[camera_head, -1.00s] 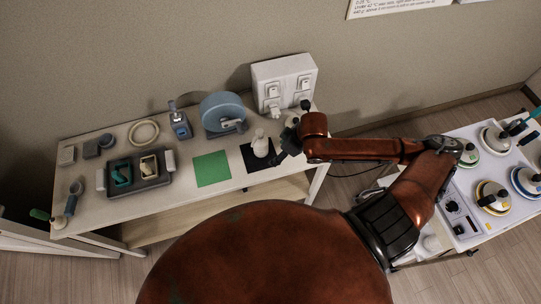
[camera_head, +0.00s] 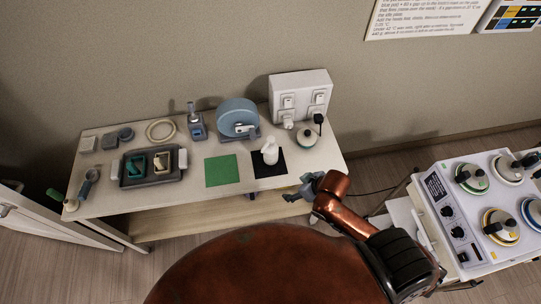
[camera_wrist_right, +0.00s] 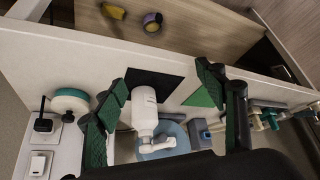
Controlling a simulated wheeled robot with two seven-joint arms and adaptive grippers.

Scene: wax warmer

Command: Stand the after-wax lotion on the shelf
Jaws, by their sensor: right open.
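The after-wax lotion is a white pump bottle (camera_head: 270,152) standing upright on a black mat (camera_head: 268,170) on the table top. My right gripper (camera_head: 298,190) is open and empty at the front edge of the table, in front and to the right of the bottle. In the right wrist view the bottle (camera_wrist_right: 144,110) shows between the two open green-padded fingers (camera_wrist_right: 160,105), beyond them and apart from them. The wooden shelf (camera_head: 185,220) lies under the table top; it also shows in the right wrist view (camera_wrist_right: 205,40). My left gripper is out of view.
A green mat (camera_head: 221,171) lies left of the black one. A blue round device (camera_head: 237,116), a socket panel (camera_head: 300,92) and a lidded pot (camera_head: 307,137) stand behind. In the wrist view a purple roll (camera_wrist_right: 152,22) and a yellow item (camera_wrist_right: 113,11) lie on the shelf.

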